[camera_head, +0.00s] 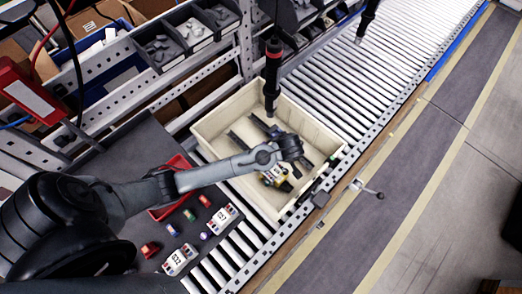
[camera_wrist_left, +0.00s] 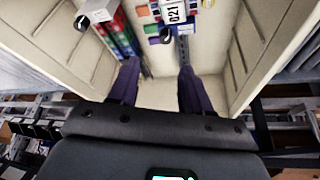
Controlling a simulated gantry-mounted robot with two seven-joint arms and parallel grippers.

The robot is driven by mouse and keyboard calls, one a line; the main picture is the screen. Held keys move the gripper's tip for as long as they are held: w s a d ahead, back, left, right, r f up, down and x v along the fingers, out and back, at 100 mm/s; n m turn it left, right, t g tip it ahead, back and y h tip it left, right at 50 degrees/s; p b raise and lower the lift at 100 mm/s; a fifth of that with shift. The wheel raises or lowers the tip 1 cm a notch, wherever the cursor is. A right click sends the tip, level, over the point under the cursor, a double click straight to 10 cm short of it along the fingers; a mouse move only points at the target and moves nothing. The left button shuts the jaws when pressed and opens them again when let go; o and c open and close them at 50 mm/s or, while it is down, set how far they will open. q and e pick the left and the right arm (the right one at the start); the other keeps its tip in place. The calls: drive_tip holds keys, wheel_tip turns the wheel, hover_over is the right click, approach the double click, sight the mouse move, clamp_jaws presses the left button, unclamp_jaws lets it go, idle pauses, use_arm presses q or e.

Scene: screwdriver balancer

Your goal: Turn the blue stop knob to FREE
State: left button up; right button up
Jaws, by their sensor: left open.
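I cannot pick out a blue stop knob or the word FREE in either view. A black screwdriver (camera_head: 272,75) with a red ring hangs upright over the far side of a cream crate (camera_head: 213,152). My left arm reaches over the crate in the head view, with its wrist above the crate's contents; its fingertips are hard to make out there. In the left wrist view my left gripper (camera_wrist_left: 159,66) is open, its two dark fingers apart and pointing into the crate. Past the fingertips lies a unit with a white label (camera_wrist_left: 173,12) and coloured parts. My right gripper is not in view.
The crate stands on a roller conveyor (camera_head: 340,85). Labelled white blocks (camera_head: 180,260) and small coloured pieces lie on a dark mat at the lower left, beside a red tray (camera_head: 170,208). A lever (camera_head: 370,190) sticks out at the conveyor's right edge. Bins (camera_head: 160,50) line the back.

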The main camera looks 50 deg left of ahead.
use_arm(q)
drive_tip(key=x, duration=0.7)
drive_tip(key=s+x, duration=0.1)
drive_tip(key=x, duration=0.3)
drive_tip(key=shift+f, duration=0.1)
drive_tip(key=shift+c, duration=0.3)
clamp_jaws()
